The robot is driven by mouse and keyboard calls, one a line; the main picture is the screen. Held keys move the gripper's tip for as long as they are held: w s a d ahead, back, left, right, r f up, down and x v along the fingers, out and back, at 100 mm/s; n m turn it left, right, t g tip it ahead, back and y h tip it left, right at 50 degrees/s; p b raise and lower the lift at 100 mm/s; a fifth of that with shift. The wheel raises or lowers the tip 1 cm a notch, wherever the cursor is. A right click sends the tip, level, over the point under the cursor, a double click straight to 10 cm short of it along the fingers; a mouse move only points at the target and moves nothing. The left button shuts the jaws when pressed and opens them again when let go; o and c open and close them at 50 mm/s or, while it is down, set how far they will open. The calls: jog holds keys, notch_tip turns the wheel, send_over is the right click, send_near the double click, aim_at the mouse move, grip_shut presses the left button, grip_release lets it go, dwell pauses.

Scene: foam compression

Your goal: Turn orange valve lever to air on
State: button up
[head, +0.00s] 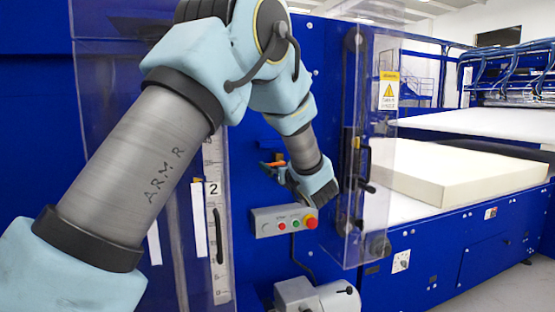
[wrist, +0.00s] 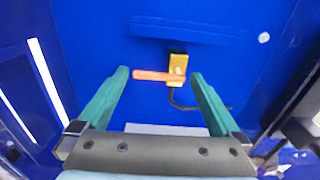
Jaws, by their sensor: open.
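The orange valve lever (wrist: 155,76) shows in the wrist view, lying roughly level and reaching left from a yellow valve body (wrist: 178,68) on the blue machine panel. My gripper (wrist: 158,75) is open, with one green finger on each side of the lever. The fingertips look apart from it; the remaining distance in depth is hard to tell. In the head view my gripper (head: 270,166) is near the panel, and a small bit of the orange lever (head: 266,165) shows beside it. The valve body is mostly hidden there by my wrist.
A grey control box (head: 284,220) with coloured buttons sits just below my gripper. A clear guard panel (head: 365,150) with a black handle stands to the right. A foam block (head: 450,175) lies on the machine bed beyond. A grey motor (head: 315,296) is low down.

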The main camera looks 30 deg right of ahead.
jog(key=shift+w, duration=0.35)
jog(key=shift+c, duration=0.4)
jog(key=c, duration=1)
jog(key=shift+f, duration=0.1)
